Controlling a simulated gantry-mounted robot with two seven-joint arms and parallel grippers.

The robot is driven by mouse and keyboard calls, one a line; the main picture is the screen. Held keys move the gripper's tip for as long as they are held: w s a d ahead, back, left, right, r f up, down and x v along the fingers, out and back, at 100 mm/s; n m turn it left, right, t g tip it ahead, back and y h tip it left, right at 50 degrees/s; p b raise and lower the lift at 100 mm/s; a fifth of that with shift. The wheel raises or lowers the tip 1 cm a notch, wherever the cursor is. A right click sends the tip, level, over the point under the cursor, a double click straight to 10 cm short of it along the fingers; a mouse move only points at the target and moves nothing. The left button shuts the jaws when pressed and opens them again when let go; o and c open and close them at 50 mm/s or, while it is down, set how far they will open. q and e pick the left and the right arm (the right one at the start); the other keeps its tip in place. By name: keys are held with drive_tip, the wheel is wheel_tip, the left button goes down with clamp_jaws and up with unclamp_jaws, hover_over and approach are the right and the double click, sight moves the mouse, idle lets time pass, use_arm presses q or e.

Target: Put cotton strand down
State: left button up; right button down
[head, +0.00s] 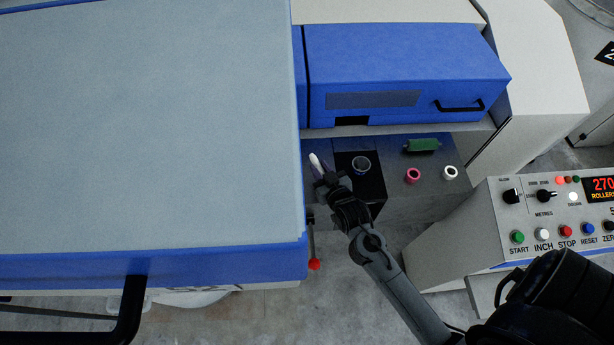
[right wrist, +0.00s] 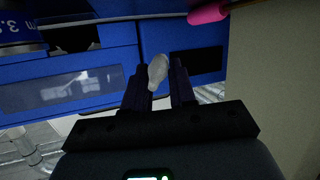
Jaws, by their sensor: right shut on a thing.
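The cotton strand is a short white piece (head: 315,160). It also shows as a pale tuft in the right wrist view (right wrist: 157,72). My right gripper (head: 323,176) is shut on it, and the strand sticks out past the fingertips. In the right wrist view the two dark fingers (right wrist: 160,85) stand on either side of the tuft's lower end. The gripper is over the left part of the grey ledge (head: 400,195), beside the edge of the large blue-sided cover. I cannot tell its height above the ledge. My left gripper is not in view.
On the ledge are a black plate with a round opening (head: 361,165), a green block (head: 422,145), a pink ring (head: 413,176) and a white ring (head: 450,173). The large cover (head: 150,130) fills the left. A red-knobbed lever (head: 314,264) hangs below. A control panel (head: 550,215) stands right.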

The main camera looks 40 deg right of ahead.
sight(308, 181)
drive_tip(key=w, duration=0.1)
drive_tip(key=w+a+f, duration=0.1)
drive_tip(key=w+f, duration=0.1)
drive_tip(key=shift+w+a+f, duration=0.2)
drive_tip(key=shift+w+a, duration=0.05)
drive_tip(key=shift+a, duration=0.15)
drive_tip(key=shift+f+b, duration=0.45)
drive_tip(key=shift+f, duration=1.6)
drive_tip(key=shift+f, duration=0.1)
drive_tip(key=c, duration=0.9)
unclamp_jaws()
